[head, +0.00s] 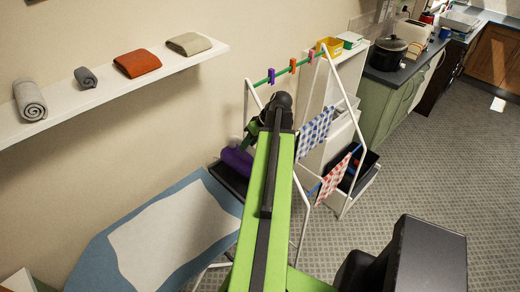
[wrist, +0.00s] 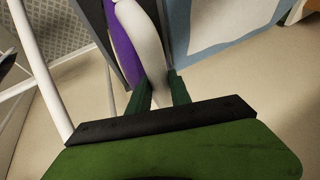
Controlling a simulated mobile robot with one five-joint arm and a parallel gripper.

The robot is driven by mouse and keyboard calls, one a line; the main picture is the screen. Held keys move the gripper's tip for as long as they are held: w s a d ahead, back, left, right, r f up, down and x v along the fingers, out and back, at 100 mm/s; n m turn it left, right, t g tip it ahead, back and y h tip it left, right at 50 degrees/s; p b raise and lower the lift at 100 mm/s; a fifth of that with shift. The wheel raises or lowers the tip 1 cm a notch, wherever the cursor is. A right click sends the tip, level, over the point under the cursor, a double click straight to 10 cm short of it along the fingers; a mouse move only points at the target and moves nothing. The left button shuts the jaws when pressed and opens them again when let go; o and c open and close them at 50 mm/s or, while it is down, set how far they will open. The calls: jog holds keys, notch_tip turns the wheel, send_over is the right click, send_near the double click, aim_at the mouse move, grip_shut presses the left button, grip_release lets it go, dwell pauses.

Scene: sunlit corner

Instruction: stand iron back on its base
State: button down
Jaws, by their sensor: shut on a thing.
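The iron is purple and pale; its purple body (wrist: 122,45) and a pale curved part (wrist: 143,32) show in the wrist view. My gripper (wrist: 160,84) is shut on the pale part, with one green finger on each side. In the head view the purple iron (head: 238,160) is at the dark rest (head: 224,179) at the far end of the ironing board (head: 85,262). My arm hides part of the iron and most of my gripper there. I cannot tell whether its base touches the rest.
A pale cloth (head: 165,240) lies on the board. A white drying rack (head: 338,80) with pegs and checked cloths stands close to the right of my arm. A wall shelf (head: 100,92) with folded towels is at the left. Open floor (head: 440,150) lies at the right.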

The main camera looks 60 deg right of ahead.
aim_at(243, 157)
jog(key=shift+w+a+f+b, duration=0.15)
jog(key=shift+w+f, duration=0.15)
jog(key=shift+w, duration=0.3)
jog(key=shift+w+d+f+b, duration=0.15)
jog(key=shift+w+f, duration=0.15)
jog(key=shift+w, duration=0.25)
notch_tip(243, 157, down, 4)
jog(key=b, duration=0.4)
jog(key=shift+a+f, duration=0.1)
jog(key=shift+f, duration=0.1)
jog(key=c, duration=1.2)
grip_release()
jog(key=shift+r, duration=0.15)
jog(key=shift+r, duration=0.2)
jog(key=p+v, duration=1)
jog(key=v, duration=0.1)
jog(key=shift+s+r, duration=0.3)
